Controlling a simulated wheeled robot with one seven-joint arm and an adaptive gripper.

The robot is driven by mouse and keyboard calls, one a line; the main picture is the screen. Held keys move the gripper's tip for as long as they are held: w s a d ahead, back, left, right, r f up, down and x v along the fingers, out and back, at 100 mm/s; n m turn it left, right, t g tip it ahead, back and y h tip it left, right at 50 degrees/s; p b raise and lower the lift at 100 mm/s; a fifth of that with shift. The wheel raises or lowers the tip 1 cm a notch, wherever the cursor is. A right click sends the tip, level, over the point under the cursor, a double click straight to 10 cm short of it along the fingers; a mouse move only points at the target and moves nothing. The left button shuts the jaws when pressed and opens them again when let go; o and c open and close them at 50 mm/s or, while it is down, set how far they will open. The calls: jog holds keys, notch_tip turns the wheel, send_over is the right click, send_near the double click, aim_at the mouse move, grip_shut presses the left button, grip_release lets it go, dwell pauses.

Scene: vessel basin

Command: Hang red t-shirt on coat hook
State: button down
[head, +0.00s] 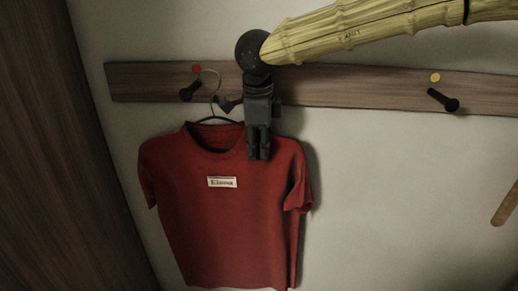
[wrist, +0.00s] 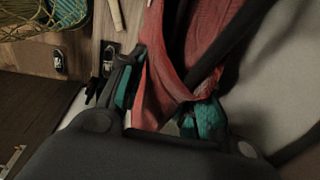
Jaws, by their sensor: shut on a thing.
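The red t-shirt (head: 225,225) hangs upright on a dark hanger with a small white label on its chest. My gripper (head: 258,155) points down at the shirt's right shoulder, beside the collar, and is shut on it. In the wrist view, red cloth of the t-shirt (wrist: 155,85) runs between the teal-padded fingers (wrist: 165,115). The hanger's thin metal hook (head: 210,75) rises above the collar, close to the right of the left coat hook (head: 190,91), a black peg under a red dot. I cannot tell whether it rests on the peg.
The wooden rail (head: 350,92) crosses the pale wall. A second black coat hook (head: 443,100) under a yellow dot, on the right, is empty. A dark wooden panel (head: 50,150) stands at the left. A wooden piece (head: 506,206) shows at the right edge.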

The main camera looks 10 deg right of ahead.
aim_at(244, 150)
jog(key=shift+w+d, duration=0.1)
jog(key=shift+w, duration=0.2)
jog(key=a, duration=0.1)
jog(key=a+b, duration=0.1)
jog(key=w+a+f, duration=0.1)
jog(key=shift+a, duration=0.3)
jog(key=shift+w+a+f, duration=0.1)
jog(key=shift+f, duration=0.5)
